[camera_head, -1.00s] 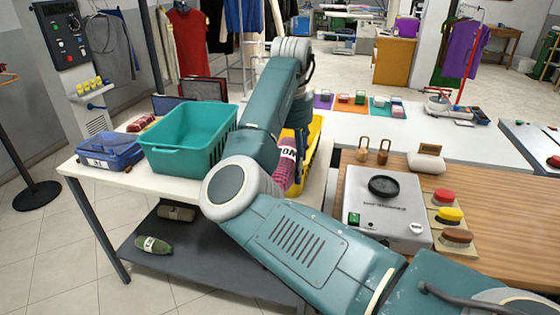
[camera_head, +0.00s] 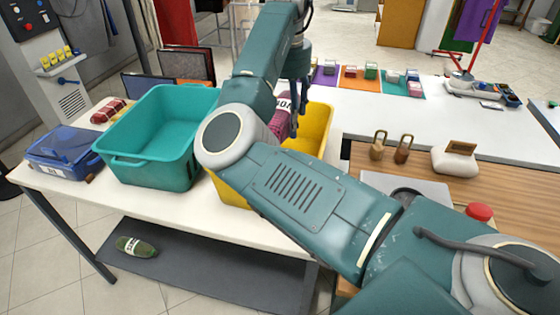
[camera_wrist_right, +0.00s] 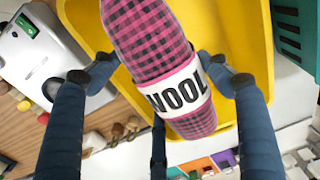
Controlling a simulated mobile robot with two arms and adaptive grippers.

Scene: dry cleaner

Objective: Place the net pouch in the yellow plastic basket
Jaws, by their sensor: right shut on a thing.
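The net pouch (camera_head: 283,118) is a pink roll with a black grid and a white band reading WOOL. My right gripper (camera_head: 296,108) is shut on it; in the right wrist view the gripper (camera_wrist_right: 160,75) has fingers on both sides of the pouch (camera_wrist_right: 150,40). The yellow plastic basket (camera_head: 232,192) stands on the white table, partly hidden by my right arm. In the right wrist view the basket (camera_wrist_right: 245,35) lies behind the pouch, which appears over its opening; the exact height is unclear. My left gripper is out of view.
A teal basket (camera_head: 150,172) stands left of the yellow one, with a blue box (camera_head: 65,155) beyond. A green pouch (camera_head: 136,246) lies on the lower shelf (camera_head: 200,265). A wooden counter (camera_head: 480,190) at right holds wooden weights (camera_head: 378,147) and a white pad (camera_head: 455,163).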

